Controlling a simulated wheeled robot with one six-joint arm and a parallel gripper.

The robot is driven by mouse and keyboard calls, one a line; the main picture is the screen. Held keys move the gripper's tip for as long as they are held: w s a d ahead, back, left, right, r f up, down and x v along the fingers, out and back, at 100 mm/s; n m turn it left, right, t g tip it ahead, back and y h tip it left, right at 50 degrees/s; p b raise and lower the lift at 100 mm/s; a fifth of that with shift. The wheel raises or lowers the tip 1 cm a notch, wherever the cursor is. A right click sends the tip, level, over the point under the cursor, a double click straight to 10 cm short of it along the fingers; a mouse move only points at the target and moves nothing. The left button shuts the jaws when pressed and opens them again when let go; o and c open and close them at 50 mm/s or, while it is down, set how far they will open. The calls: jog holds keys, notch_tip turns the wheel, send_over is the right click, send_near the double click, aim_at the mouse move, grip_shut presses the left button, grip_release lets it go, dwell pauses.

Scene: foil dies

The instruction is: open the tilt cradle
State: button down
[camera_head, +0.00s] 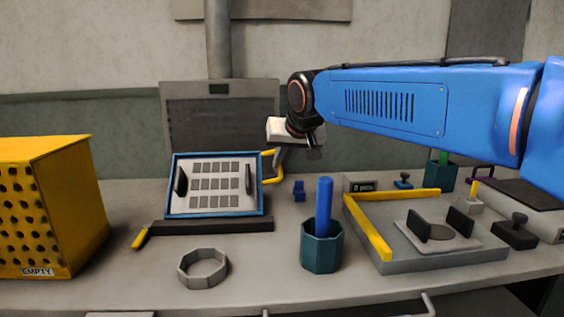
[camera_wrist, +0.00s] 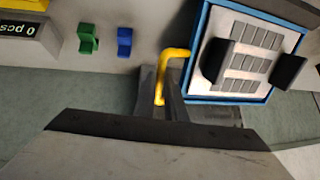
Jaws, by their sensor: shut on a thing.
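The tilt cradle (camera_head: 168,190) is a blue-framed light panel with rows of grey squares and two dark pads. It leans back, tilted, behind a dark bar on the bench. It also shows at the upper right of the wrist view (camera_wrist: 197,48). A yellow bent handle (camera_head: 273,178) stands at its right side and also shows in the wrist view (camera_wrist: 176,53). My gripper (camera_head: 280,157) is at the upper end of this handle. In the wrist view its fingers (camera_wrist: 162,95) are shut around the handle's end. The far finger is partly hidden in the head view.
A yellow perforated box (camera_head: 60,205) stands at the left. A grey ring (camera_head: 203,268) and a teal cup (camera_head: 321,248) with a blue rod are in front. A grey tray (camera_head: 420,262) with yellow edges is at the right. A grey upright panel (camera_head: 222,118) stands behind the cradle.

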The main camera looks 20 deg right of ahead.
jog(key=shift+s+r+t, duration=0.2)
jog(key=shift+s+t, duration=0.1)
jog(key=shift+s, duration=0.05)
jog(key=shift+a, duration=0.1)
jog(key=c, duration=1.8)
grip_release()
jog(key=shift+s, duration=0.1)
jog(key=v, duration=1.7)
jog(key=shift+s+r, duration=0.1)
